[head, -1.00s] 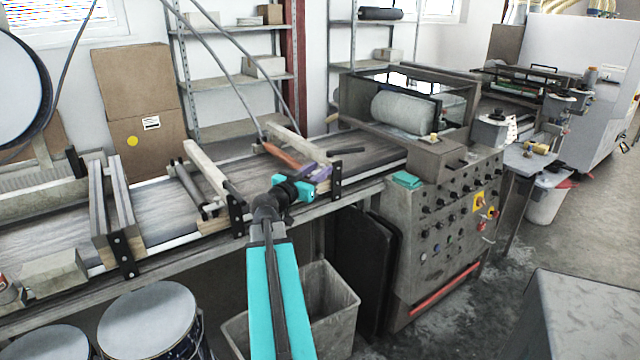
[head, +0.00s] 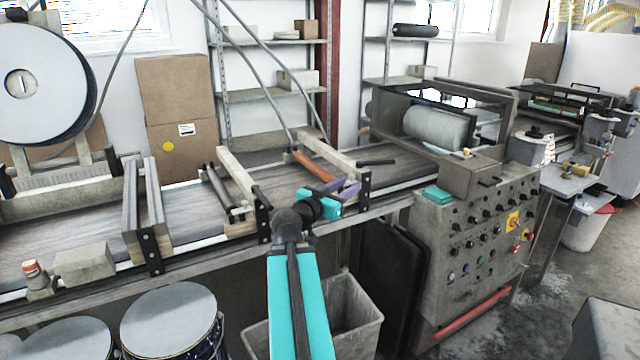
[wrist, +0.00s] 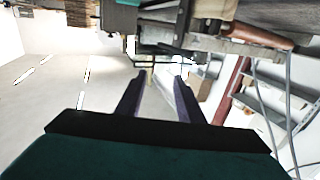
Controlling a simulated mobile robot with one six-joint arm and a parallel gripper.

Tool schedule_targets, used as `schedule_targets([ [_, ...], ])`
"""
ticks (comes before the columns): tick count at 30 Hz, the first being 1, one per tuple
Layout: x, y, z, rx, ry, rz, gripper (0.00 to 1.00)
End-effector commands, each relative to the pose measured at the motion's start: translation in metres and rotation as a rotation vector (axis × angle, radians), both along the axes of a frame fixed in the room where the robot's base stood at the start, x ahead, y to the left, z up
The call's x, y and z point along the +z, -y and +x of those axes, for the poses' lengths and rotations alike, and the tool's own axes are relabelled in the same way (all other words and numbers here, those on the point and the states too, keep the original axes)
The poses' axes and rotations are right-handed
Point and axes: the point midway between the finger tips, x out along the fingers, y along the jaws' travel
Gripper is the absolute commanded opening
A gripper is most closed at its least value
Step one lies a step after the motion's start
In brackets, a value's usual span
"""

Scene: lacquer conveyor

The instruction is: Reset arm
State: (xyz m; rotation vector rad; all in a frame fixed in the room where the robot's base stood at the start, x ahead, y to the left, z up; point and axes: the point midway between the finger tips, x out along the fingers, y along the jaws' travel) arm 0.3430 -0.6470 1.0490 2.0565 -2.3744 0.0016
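My arm reaches from the bottom middle of the head view toward the conveyor, with teal links and a dark wrist joint. My gripper (head: 348,189) has purple fingers and is in front of or over the conveyor's near side; its exact height above the belt I cannot tell. In the wrist view my gripper's two dark purple fingers (wrist: 158,78) stand apart, with nothing held between them. The conveyor (head: 285,178) runs left to right beneath and behind it.
Cross frames and an orange-red bar (head: 315,166) sit over the belt by my gripper. A control cabinet (head: 478,245) with knobs stands to the right. A grey bin (head: 358,312) and drums (head: 168,318) stand below in front. Floor at right is partly clear.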

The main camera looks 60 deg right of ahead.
Motion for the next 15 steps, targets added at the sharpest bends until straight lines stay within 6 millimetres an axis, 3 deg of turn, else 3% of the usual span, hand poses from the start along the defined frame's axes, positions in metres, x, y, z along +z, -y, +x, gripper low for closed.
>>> schedule_targets([
  [8,-0.007,-0.002,0.004,0.005,-0.006,0.014,0.34],
  [11,-0.023,-0.006,0.015,0.018,-0.021,0.046,0.34],
  [15,-0.064,-0.02,0.038,0.05,-0.061,0.128,0.34],
])
